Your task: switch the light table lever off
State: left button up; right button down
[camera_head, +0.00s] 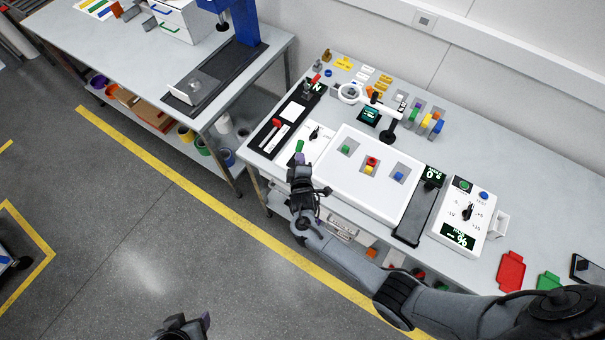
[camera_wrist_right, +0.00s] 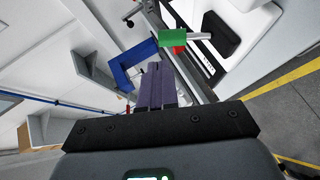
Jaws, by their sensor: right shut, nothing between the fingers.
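The light table (camera_head: 330,185) is a white box with a pale top on the right-hand bench. A lever with a green handle (camera_head: 299,146) sticks out near its left end. In the right wrist view, the green handle (camera_wrist_right: 172,38) sits on a grey rod coming from a black plate on a white housing. My right gripper (camera_head: 299,160) is shut and empty, its purple fingertips close to the handle. In the wrist view the fingers (camera_wrist_right: 155,85) point toward the handle; I cannot tell whether they touch. Part of my left gripper (camera_head: 190,328) shows at the bottom edge, over the floor.
Green, red, yellow and blue blocks lie in recesses on the light table. A ring magnifier (camera_head: 350,93) stands behind it. A dial box (camera_head: 465,215) and a red tray (camera_head: 511,271) are to the right. The floor in front is clear.

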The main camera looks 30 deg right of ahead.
jog(key=v, duration=0.9)
jog(key=shift+s+r, duration=0.15)
jog(key=shift+r, duration=0.35)
jog(key=shift+d, duration=0.15)
